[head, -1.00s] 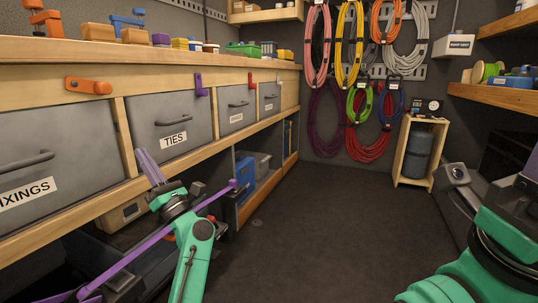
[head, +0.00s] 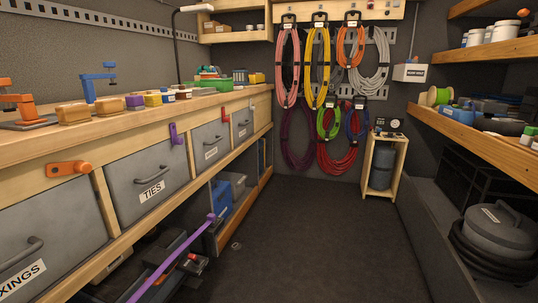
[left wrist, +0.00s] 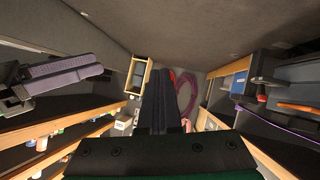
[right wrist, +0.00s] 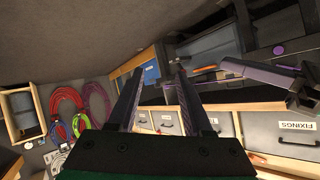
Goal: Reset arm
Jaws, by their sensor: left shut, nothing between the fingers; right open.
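Neither gripper shows in the head view. In the left wrist view my left gripper (left wrist: 160,75) has its dark fingers together, with nothing between them. In the right wrist view my right gripper (right wrist: 158,72) has its fingers apart and empty. Coiled cords hang on the back wall in two rows: pink (head: 288,68), yellow (head: 319,65), orange (head: 350,45) and grey (head: 371,68) above. Purple (head: 297,135), green (head: 328,120), red (head: 337,158) and blue (head: 358,120) coils hang below. Neither gripper touches a cord.
A workbench with grey drawers (head: 147,182) runs along the left. A long purple bar (head: 175,256) slants up beside its lower shelf. Shelves (head: 480,140) line the right side. A wooden stand (head: 382,165) is at the back. The floor (head: 290,240) between is clear.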

